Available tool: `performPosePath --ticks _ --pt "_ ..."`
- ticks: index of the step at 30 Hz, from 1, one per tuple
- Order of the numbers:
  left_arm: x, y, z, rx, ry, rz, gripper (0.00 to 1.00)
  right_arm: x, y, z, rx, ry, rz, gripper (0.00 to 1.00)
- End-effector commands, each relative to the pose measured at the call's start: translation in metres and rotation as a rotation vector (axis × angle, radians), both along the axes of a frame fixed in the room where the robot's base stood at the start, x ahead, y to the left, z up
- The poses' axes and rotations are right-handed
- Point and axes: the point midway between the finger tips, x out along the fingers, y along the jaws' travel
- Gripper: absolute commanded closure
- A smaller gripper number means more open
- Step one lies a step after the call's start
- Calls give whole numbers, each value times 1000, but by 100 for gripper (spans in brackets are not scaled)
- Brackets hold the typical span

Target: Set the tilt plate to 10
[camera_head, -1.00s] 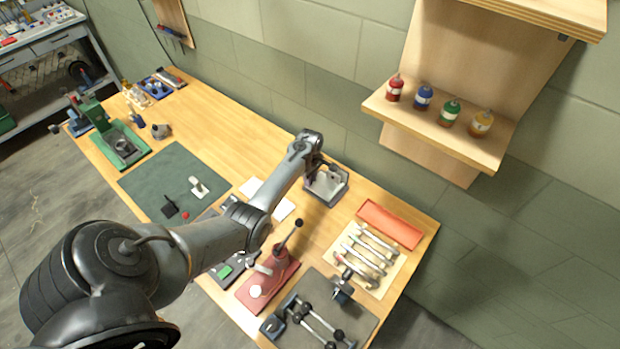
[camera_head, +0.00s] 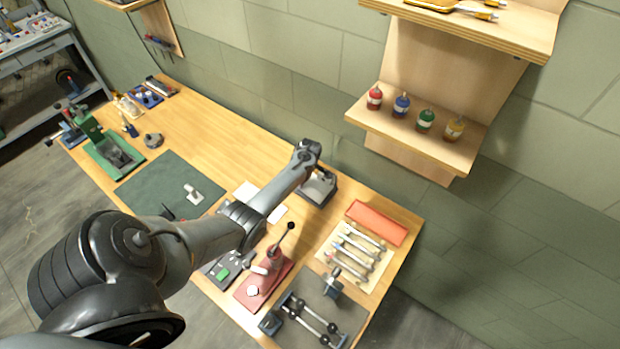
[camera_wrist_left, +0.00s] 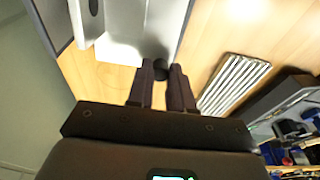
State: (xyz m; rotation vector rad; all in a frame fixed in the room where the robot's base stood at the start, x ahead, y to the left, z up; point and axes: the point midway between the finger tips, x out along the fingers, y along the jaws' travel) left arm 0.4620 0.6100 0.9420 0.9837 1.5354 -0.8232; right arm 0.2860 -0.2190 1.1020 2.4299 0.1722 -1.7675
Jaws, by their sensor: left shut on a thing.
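The tilt plate (camera_head: 319,190) is a grey unit with a pale plate, near the back edge of the wooden bench in the head view. In the left wrist view its pale plate (camera_wrist_left: 125,35) fills the top left. My left gripper (camera_wrist_left: 165,72) is shut on a small dark round knob (camera_wrist_left: 162,66) beside the plate. In the head view my left gripper (camera_head: 312,168) is right at the unit, mostly hidden behind the wrist. No scale or reading is legible. My right gripper is in neither view.
A red lever press (camera_head: 264,283), rods on a pale mat (camera_head: 355,250) and an orange tray (camera_head: 377,223) are right of the arm. A wall shelf (camera_head: 415,135) with several bottles is at upper right. A green mat (camera_head: 150,190) lies to the left.

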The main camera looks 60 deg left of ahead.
Motion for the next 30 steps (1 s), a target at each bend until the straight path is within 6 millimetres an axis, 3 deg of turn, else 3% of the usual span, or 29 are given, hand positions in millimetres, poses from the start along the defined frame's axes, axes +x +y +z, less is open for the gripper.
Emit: performPosePath --ticks 7,8,12,23,30 --pt "1 -1 1 -3 -1 -2 100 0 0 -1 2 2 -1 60" --pt "1 -1 1 -3 -1 -2 75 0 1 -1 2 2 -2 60" --pt "1 -1 0 -3 -1 -2 54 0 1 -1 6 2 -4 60" --pt "2 -1 3 -2 -1 -2 54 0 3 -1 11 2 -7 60" --pt "3 -5 30 0 -4 -3 54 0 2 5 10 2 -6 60"
